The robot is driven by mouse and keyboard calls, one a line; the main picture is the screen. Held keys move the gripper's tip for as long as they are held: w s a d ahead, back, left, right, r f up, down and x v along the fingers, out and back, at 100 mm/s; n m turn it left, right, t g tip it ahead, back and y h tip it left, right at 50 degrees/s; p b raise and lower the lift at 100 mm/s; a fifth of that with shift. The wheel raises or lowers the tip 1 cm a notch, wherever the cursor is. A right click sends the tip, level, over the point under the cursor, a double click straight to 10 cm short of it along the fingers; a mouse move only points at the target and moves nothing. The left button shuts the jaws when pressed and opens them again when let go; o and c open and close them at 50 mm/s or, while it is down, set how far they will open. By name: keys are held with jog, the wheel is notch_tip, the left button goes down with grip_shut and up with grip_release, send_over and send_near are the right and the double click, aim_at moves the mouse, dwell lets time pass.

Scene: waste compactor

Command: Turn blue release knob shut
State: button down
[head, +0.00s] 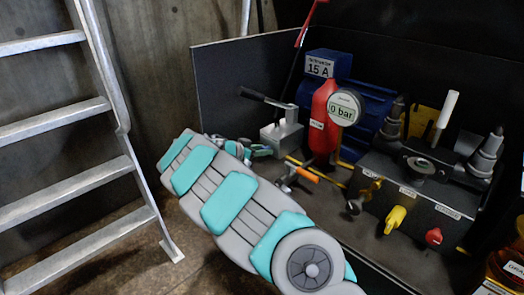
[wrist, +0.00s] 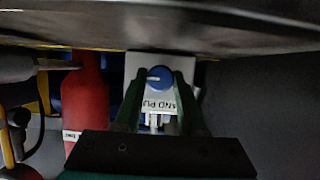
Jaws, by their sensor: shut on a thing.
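The blue release knob (wrist: 159,78) is round and sits on the front of the pale hand pump block (wrist: 138,68), whose label is partly cut off by my fingers. My gripper (wrist: 158,85) has its two dark green fingers on either side of the knob and is shut on it. In the head view my gripper (head: 258,150) reaches the left front side of the hand pump (head: 281,132), which has a black lever. The knob is hidden there behind my arm.
A red cylinder (head: 322,115) stands just right of the pump, with a 0 bar gauge (head: 344,108) beside it. A lever with an orange handle (head: 301,173) is close to my arm. A valve block (head: 410,195) with yellow and red knobs lies right. A metal ladder (head: 75,125) stands left.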

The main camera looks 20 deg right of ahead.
jog(key=shift+w+f+n+g+b, duration=0.15)
jog(key=shift+n+g+b, duration=0.25)
jog(key=shift+n+b, duration=0.4)
jog(key=shift+w+a+n+g+h+b, duration=0.1)
jog(key=shift+n+g+h+b, duration=0.3)
jog(key=shift+n+g+b, duration=0.3)
jog(key=n+g, duration=0.1)
jog(key=n, duration=0.1)
jog(key=n+h, duration=0.1)
jog(key=n, duration=0.1)
jog(key=shift+g+h+b, duration=0.3)
jog(key=shift+g+b, duration=0.1)
jog(key=c, duration=0.6)
grip_release()
jog(key=shift+o, duration=0.2)
